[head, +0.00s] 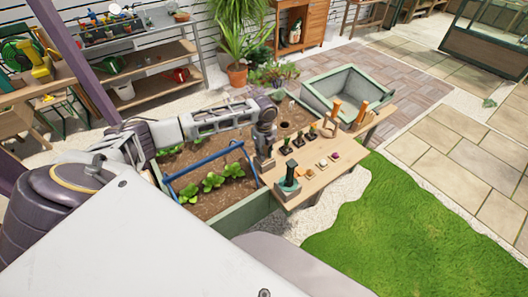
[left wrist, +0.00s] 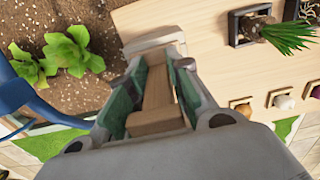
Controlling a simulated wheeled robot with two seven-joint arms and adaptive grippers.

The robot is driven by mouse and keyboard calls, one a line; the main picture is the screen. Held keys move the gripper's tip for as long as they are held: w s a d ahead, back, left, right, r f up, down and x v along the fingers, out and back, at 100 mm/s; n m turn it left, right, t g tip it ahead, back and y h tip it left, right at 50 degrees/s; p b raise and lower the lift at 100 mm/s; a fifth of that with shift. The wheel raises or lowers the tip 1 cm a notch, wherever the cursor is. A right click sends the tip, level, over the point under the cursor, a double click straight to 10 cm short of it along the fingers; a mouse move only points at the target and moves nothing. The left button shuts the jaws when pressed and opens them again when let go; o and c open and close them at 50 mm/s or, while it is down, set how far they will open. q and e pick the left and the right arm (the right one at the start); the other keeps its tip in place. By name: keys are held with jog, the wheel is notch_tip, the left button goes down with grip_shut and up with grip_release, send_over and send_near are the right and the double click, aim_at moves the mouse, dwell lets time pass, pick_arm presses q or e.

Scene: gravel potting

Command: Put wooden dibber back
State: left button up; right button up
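My left gripper (head: 264,163) points down over the near left end of the wooden bench (head: 318,180), next to the soil bed. In the left wrist view its fingers (left wrist: 155,92) are closed around a brown wooden piece, which I take to be the wooden dibber (left wrist: 157,88). The dibber's lower end is hidden by the fingers, and I cannot tell whether it touches the bench. My right gripper is out of view.
Two orange-handled tools (head: 360,115) stand farther back. A blue-handled frame (head: 212,160) spans the planted soil (head: 215,195).

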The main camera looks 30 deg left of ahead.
pick_arm(q)
jog(key=o, duration=0.3)
jog(key=shift+o, duration=0.2)
jog(key=shift+r, duration=0.2)
jog(key=shift+r, duration=5.95)
